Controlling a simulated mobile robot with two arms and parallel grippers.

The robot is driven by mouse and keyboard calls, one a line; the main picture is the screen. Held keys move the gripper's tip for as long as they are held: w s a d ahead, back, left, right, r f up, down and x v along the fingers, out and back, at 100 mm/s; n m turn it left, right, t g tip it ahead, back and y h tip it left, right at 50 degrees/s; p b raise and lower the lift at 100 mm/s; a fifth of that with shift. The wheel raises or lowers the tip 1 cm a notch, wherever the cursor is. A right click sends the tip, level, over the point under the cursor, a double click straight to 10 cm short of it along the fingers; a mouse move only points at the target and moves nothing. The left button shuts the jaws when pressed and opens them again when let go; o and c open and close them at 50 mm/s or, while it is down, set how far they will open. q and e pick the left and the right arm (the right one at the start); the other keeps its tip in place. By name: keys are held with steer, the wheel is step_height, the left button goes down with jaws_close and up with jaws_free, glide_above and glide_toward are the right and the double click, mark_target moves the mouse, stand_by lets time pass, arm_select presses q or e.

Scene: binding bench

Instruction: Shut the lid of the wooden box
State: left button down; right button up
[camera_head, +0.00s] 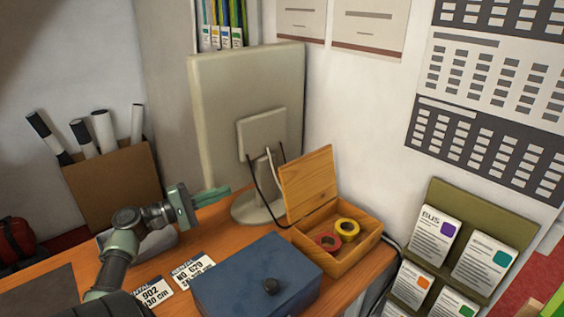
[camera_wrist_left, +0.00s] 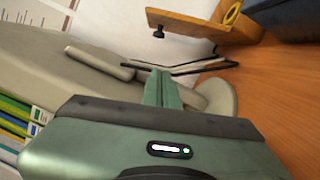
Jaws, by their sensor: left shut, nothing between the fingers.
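The wooden box (camera_head: 352,262) stands at the right end of the desk, with a red tape roll (camera_head: 327,241) and a yellow tape roll (camera_head: 347,227) inside. Its lid (camera_head: 308,184) stands up, open, on the left side of the box. My left gripper (camera_head: 222,192) is left of the lid, in front of the monitor, apart from the box. Its fingers are together and empty. In the left wrist view the shut fingers (camera_wrist_left: 161,88) point toward the monitor stand, and the lid (camera_wrist_left: 196,24) shows at the top. My right gripper is not in view.
A monitor (camera_head: 240,110) with hanging cables stands behind the lid. A blue box (camera_head: 255,280) with a dark knob sits in front of the wooden box. Labelled cards (camera_head: 192,270) lie on the desk (camera_head: 222,238). A leaflet rack (camera_head: 440,250) hangs at right.

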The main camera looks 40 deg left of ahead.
mark_target(307, 182)
arm_select(q)
steer(key=d+r+x, duration=0.1)
steer(key=x, duration=1.8)
steer(key=shift+w, duration=0.2)
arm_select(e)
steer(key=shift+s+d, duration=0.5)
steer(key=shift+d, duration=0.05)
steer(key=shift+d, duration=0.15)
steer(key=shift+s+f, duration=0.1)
